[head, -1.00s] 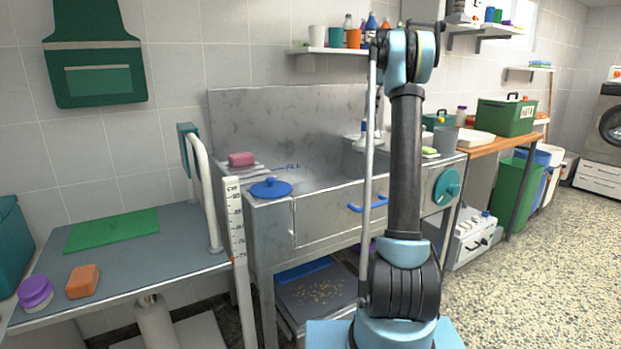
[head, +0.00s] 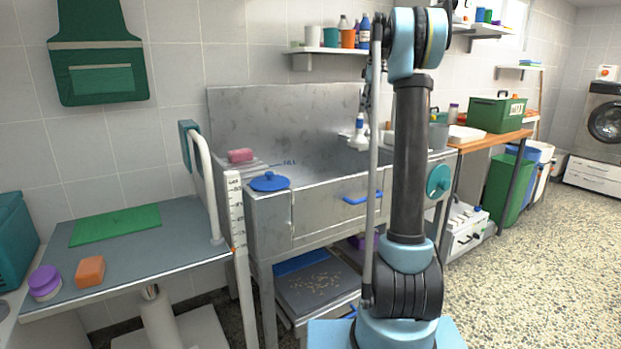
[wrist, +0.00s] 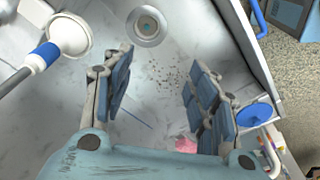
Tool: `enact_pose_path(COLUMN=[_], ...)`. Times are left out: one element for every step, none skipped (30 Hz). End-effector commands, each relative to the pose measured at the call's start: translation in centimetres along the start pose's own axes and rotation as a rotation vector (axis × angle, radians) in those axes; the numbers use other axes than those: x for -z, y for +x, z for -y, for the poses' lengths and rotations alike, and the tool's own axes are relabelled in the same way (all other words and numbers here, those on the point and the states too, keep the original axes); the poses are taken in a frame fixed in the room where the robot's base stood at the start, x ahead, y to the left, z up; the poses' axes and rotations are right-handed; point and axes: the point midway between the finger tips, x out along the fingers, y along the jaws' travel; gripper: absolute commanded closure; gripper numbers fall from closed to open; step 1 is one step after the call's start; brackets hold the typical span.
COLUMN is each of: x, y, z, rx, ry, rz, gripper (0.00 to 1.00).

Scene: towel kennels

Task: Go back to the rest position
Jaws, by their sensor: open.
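My gripper (wrist: 160,105) shows in the wrist view with its two padded fingers spread apart and nothing between them. It is above the metal wash basin (wrist: 175,45), whose floor shows a round drain (wrist: 147,26) and scattered dark specks. In the head view my arm stands upright in front of the metal basin (head: 320,205), and its upper end is folded at the top of the picture. The gripper itself is mostly hidden behind the arm there.
A white shower head with a blue collar (wrist: 68,36) is beside the left finger. A grey grooming table (head: 180,245) stands left. Speckled floor (head: 530,260) is open at right.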

Motion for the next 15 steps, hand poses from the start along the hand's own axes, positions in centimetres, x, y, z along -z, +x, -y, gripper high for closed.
enact_pose_path(x=[-0.3,-0.4,-0.7,-0.8,-1.0,-1.3,-1.5,-1.7,-2.0,-2.3,-2.5,-2.9,-3.1,-3.4,-3.8], y=[0.0,0.0,0.0,0.1,0.1,0.3,0.4,0.5,0.7,0.8,1.0,1.3,1.5,1.7,2.1], z=[1.4,2.1,3.1,4.0,4.8,5.9,6.7,7.5,8.6,9.5,10.3,11.4,12.2,13.1,14.2], rx=[-0.003,-0.006,-0.010,-0.013,-0.016,-0.020,-0.023,-0.026,-0.030,-0.032,-0.035,-0.039,-0.042,-0.046,-0.050], ry=[0.023,0.039,0.062,0.081,0.100,0.124,0.141,0.160,0.185,0.202,0.221,0.245,0.263,0.281,0.306], rz=[0.002,0.003,0.004,0.005,0.006,0.007,0.008,0.008,0.009,0.010,0.011,0.012,0.013,0.013,0.013], gripper=[0.47,0.47,0.47,0.47,0.47,0.47,0.47,0.47,0.47,0.47,0.47,0.47,0.47,0.47,0.47])
